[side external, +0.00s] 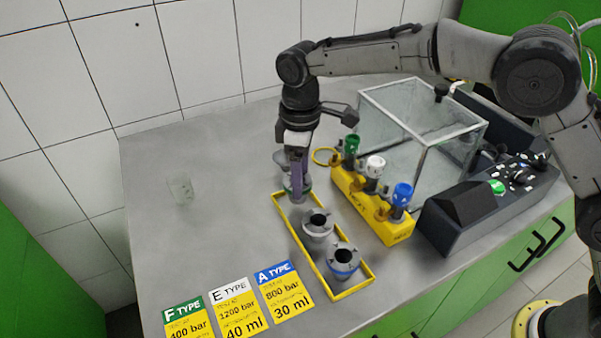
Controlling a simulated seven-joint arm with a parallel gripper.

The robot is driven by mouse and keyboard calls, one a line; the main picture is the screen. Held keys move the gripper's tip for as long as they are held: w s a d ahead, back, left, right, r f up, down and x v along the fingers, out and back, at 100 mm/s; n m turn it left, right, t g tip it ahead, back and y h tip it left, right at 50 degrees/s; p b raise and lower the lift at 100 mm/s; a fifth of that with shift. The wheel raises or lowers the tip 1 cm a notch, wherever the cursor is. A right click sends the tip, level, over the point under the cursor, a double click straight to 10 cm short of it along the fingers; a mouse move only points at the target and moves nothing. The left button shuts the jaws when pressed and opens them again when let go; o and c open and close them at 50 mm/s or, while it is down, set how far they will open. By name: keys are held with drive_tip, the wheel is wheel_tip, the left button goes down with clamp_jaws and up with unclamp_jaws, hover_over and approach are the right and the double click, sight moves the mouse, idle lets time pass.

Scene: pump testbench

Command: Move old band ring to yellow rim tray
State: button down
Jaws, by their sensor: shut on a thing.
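My gripper (299,186) points straight down over the far end of the yellow rim tray (312,257). Its purple fingers are shut on a grey ring with a green band (307,184), which is mostly hidden by the fingers. I cannot tell whether this ring touches the tray floor. Two other grey rings stand upright in the tray: a plain grey one (316,237) in the middle and a blue-banded one (344,269) at the near end. Part of another grey round piece (279,157) shows behind my gripper.
A yellow block (372,209) with green, white and blue topped parts stands right of the tray, close to my gripper. A yellow loop (324,156) is at its far end. Behind are a glass box (402,123) and a control console (467,212). Type cards (234,308) lie in front; the left is mostly clear.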

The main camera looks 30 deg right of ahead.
drive_tip(key=shift+f, duration=1.2)
idle(1.0)
unclamp_jaws()
wheel_tip(320, 180, up, 7)
idle(1.0)
idle(0.3)
